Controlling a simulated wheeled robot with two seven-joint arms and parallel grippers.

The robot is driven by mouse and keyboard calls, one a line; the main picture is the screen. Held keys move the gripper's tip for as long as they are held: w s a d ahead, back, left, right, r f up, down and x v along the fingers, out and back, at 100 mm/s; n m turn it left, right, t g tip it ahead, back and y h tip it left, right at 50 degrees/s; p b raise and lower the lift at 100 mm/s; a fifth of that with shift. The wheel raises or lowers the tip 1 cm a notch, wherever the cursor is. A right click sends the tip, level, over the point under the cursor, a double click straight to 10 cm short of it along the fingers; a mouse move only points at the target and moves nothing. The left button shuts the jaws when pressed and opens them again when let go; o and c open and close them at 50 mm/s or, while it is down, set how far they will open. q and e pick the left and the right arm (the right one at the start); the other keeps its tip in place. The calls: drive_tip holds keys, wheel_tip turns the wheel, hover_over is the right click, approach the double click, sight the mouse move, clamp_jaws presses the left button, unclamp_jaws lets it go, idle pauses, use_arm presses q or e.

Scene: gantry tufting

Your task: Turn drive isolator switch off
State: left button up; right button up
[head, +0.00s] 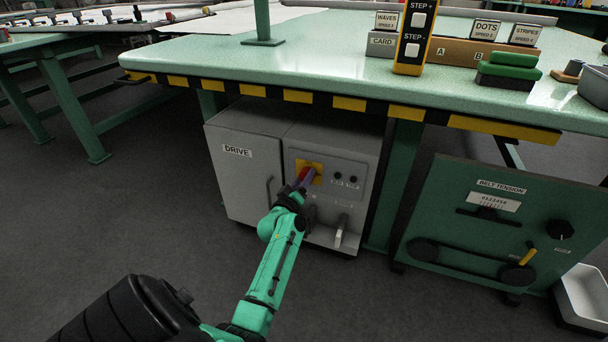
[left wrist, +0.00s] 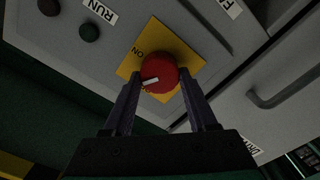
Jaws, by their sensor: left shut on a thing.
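The drive isolator switch is a red rotary knob (left wrist: 160,70) on a yellow plate (left wrist: 191,66), on the front of the grey DRIVE cabinet (head: 240,182) under the table. In the left wrist view an ON label shows beside the knob, and a white mark lies on the knob's near side. My left gripper (head: 301,182) reaches the knob from the front, with one finger on each side, shut on it. In the head view the gripper hides part of the knob and plate. The OFF label cannot be made out. My right gripper is not in view.
Small dark buttons (left wrist: 89,32) sit beside the plate on the panel. The cabinet has door handles (head: 269,191). A green BELT TENSION panel (head: 486,225) stands to the right. The table edge (head: 347,103), striped yellow and black, overhangs the cabinet. The floor in front is clear.

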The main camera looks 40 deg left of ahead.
use_arm(q)
drive_tip(key=n+p, duration=0.1)
drive_tip(key=n, duration=0.1)
drive_tip(key=shift+n, duration=0.4)
drive_tip(key=shift+a+f+n+p, duration=0.1)
drive_tip(key=shift+n+p, duration=0.25)
drive_tip(key=shift+n, duration=1.35)
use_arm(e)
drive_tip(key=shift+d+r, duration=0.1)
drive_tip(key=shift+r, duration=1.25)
use_arm(q)
drive_tip(key=o, duration=1.4)
drive_tip(key=shift+c, duration=0.2)
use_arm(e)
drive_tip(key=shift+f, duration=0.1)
use_arm(q)
drive_tip(key=shift+s, duration=0.1)
